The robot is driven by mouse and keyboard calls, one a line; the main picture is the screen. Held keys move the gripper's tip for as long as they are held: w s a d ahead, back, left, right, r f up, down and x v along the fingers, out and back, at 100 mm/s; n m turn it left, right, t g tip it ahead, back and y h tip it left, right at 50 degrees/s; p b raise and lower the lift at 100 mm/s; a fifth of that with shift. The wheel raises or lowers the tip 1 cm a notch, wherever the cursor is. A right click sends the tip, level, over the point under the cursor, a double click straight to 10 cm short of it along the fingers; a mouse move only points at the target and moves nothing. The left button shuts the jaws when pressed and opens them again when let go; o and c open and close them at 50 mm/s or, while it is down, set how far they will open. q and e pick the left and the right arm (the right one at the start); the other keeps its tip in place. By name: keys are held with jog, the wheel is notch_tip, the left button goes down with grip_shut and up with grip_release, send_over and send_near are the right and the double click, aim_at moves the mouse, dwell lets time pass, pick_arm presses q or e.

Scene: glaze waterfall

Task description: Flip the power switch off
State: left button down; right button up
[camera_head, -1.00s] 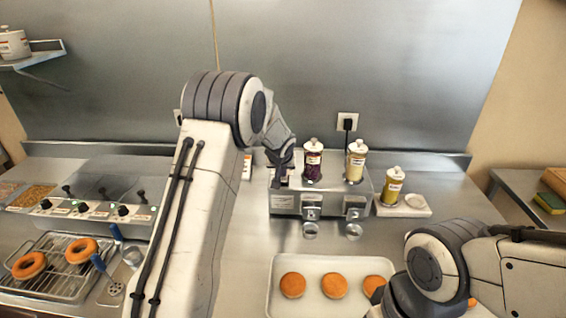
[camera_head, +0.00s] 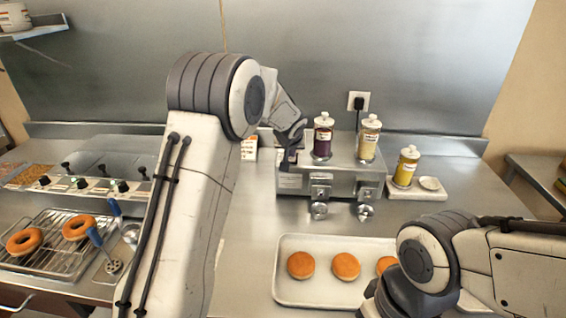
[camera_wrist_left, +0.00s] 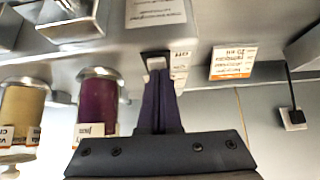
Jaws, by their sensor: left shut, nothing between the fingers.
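The steel dispenser machine (camera_head: 345,186) stands on the counter with jars on top. The power switch (camera_wrist_left: 156,62) shows in the left wrist view as a small dark-framed piece with a pale face, beside a small printed label (camera_wrist_left: 180,58). My left gripper (camera_head: 289,160) is at the machine's left end; its dark fingers (camera_wrist_left: 158,80) are shut and empty, with their tips right at the switch. I cannot tell whether they touch it, and the fingers partly cover it. In the head view the gripper hides the switch. My right arm shows at lower right, its gripper outside the view.
A purple jar (camera_head: 323,136) and a cream jar (camera_head: 368,138) stand on the machine, close to my left gripper. A yellow bottle (camera_head: 405,166) stands to the right. A tray (camera_head: 335,292) of buns lies in front. A wall outlet (camera_head: 358,101) with a black plug is behind.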

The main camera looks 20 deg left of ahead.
pick_arm(q)
jog(key=shift+r+p, duration=0.65)
jog(key=shift+r, duration=0.2)
jog(key=shift+r, duration=0.15)
jog(key=v, duration=1.3)
jog(key=shift+s+f+b, duration=0.3)
jog(key=shift+b, duration=0.15)
jog(key=shift+d, duration=0.1)
